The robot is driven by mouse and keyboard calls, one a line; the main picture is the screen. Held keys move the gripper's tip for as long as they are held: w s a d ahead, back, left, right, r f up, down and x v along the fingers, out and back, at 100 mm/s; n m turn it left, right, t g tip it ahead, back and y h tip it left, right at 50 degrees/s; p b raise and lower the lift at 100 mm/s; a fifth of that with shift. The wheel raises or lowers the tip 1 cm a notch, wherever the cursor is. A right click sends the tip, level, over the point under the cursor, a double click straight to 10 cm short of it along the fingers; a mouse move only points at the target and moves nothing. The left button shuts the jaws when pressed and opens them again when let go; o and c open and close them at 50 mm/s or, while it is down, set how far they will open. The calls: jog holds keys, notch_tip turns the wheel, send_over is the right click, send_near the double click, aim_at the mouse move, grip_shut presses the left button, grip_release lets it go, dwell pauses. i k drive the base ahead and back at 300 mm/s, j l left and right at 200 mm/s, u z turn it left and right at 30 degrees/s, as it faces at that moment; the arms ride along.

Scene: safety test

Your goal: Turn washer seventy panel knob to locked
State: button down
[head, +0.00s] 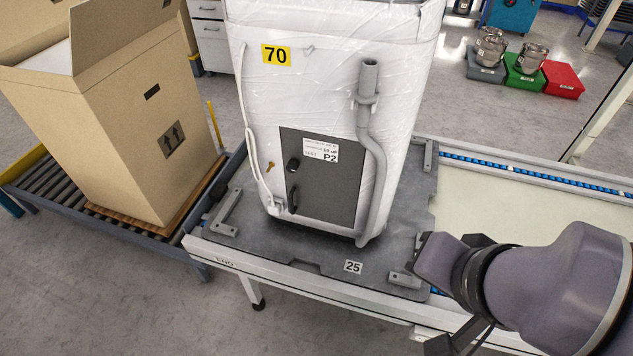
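The washer (330,60) is a tall white unit in clear wrap with a yellow "70" label. A dark grey panel (335,185) on its lower front bears a white "P2" label. The black round knob (293,164) sits at the panel's upper left; its locked or unlocked position cannot be read. A black handle (292,200) is below it. A small brass-coloured key-like piece (271,167) is left of the panel. My gripper (437,262) is at lower right, apart from the washer and panel. Its fingers are not clear enough to tell open from shut.
A grey hose (374,150) runs down the washer's front, right of the panel. A white hose (249,130) runs down its left edge. The washer stands on a grey pallet (310,255) marked 25. A large open carton (135,130) stands on a roller conveyor at left.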

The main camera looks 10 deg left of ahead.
aim_at(291, 165)
jog(key=j+z, duration=0.15)
jog(key=j, duration=0.3)
jog(key=j+z, duration=0.15)
jog(key=j, duration=0.35)
jog(key=k+j+z, duration=0.15)
jog(key=j, duration=0.3)
jog(key=j+z, duration=0.15)
jog(key=j, duration=0.3)
jog(key=k+j+z, duration=0.15)
jog(key=j, duration=0.3)
jog(key=k+j+z, duration=0.1)
jog(key=j, duration=0.35)
